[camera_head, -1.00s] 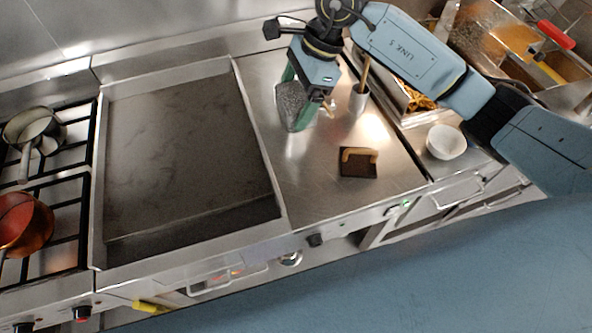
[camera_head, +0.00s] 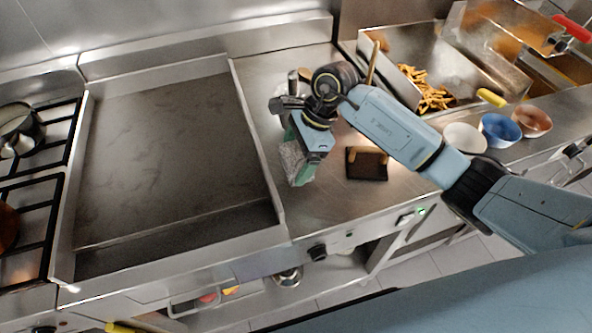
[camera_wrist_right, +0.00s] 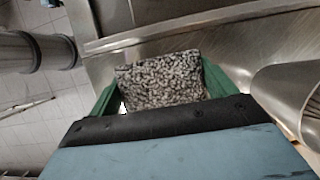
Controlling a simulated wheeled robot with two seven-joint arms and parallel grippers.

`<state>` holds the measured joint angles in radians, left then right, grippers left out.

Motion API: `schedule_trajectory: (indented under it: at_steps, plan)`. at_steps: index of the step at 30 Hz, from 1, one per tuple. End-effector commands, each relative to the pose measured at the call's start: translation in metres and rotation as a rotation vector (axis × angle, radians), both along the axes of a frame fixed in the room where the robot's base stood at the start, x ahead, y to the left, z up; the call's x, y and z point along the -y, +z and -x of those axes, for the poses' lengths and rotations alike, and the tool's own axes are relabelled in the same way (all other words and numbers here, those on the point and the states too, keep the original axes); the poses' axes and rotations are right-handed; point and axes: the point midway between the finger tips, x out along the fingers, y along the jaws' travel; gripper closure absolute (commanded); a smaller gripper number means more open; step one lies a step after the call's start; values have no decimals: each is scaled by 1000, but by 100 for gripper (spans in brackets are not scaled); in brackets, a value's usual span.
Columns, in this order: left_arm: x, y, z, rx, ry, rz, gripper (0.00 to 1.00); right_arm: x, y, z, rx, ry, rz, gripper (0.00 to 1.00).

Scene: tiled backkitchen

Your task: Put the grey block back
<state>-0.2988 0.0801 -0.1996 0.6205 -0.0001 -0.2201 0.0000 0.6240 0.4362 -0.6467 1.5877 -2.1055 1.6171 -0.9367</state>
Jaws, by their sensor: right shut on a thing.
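The grey block (camera_wrist_right: 160,82) is a speckled, rough block held between the green fingers of my right gripper in the right wrist view. In the head view the grey block (camera_head: 292,160) shows at the lower left side of my right gripper (camera_head: 301,168), over the steel counter (camera_head: 240,80) just right of the griddle. I cannot tell whether the block touches the counter. My left gripper is in neither view.
The griddle (camera_head: 160,150) lies left of the block. A white bowl (camera_head: 464,138), a blue bowl (camera_head: 500,130) and a fries tray (camera_head: 393,62) are farther right. Pots stand at the far left.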

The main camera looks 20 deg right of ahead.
Motion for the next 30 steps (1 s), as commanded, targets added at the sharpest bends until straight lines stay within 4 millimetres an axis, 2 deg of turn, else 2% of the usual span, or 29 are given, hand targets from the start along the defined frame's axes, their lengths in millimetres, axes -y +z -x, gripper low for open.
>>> schedule_trajectory:
  at_steps: [3, 7, 19, 20, 21, 23, 30]
  plan:
    - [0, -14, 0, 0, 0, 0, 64, -1, -20, 1, -3, 1, -3, 52]
    - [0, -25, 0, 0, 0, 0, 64, -1, -37, 0, -2, 2, -2, 52]
    - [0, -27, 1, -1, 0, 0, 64, -1, -40, 0, 1, 2, -1, 52]
    - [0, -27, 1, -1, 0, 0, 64, -1, -40, 0, 0, 2, 0, 14]
    - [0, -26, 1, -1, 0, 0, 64, -1, -39, 0, -1, 3, 0, 9]
    - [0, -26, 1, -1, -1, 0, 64, -1, -39, 0, -1, 3, 0, 1]
    - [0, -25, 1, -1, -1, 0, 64, -1, -39, 0, -1, 3, -1, 0]
